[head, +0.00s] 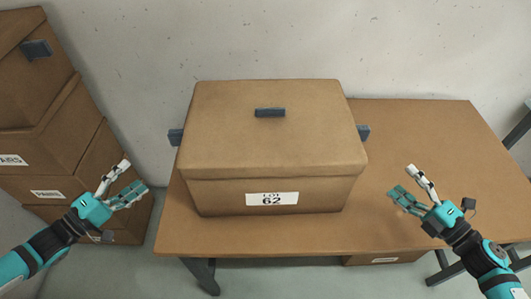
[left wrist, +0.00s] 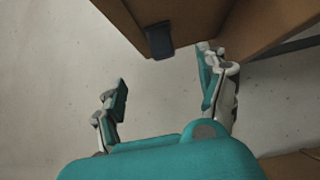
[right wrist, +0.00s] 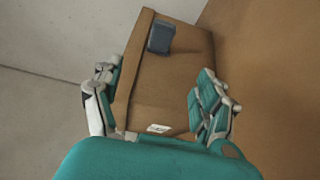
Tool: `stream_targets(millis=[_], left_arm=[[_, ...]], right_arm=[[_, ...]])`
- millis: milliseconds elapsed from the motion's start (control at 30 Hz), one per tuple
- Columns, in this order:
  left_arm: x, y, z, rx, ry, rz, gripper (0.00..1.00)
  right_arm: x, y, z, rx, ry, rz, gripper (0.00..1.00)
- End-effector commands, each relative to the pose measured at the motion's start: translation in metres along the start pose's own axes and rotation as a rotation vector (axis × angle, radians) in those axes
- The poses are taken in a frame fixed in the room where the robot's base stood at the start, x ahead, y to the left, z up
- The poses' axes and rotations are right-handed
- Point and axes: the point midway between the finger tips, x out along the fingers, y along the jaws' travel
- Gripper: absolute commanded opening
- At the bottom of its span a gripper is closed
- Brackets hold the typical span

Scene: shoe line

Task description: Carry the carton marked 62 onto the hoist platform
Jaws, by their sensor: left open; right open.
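The closed brown carton marked 62 (head: 272,148) stands upright on the wooden table (head: 425,150). It has a dark handle on its lid and one on each side. My left gripper (head: 135,180) is open and empty, in front and to the left of the carton, apart from it. In the left wrist view the carton's left handle (left wrist: 159,40) shows at the top, beyond the fingers. My right gripper (head: 402,182) is open and empty to the right of the carton, apart from it. In the right wrist view the carton (right wrist: 170,85) and its right handle (right wrist: 161,37) show beyond the fingers. I see no hoist platform.
Several brown cartons (head: 45,140) are stacked at the left, close to my left gripper. Another carton (head: 385,258) is partly visible below the table. A pale wall (head: 400,45) stands behind. The table's right part is clear.

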Motion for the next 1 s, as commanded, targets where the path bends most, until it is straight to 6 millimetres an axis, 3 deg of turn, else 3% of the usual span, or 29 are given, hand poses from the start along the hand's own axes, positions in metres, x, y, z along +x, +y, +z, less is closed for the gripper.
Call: stream_targets(millis=[267,1000], left_arm=[[0.014,0.0,-0.001,0.0,0.003,0.003,0.75],[0.149,0.001,-0.001,0.001,0.001,0.002,0.75]], right_arm=[[0.015,0.001,0.001,-0.001,-0.001,0.003,0.75],[0.149,0.002,0.002,-0.001,-0.003,0.003,0.75]])
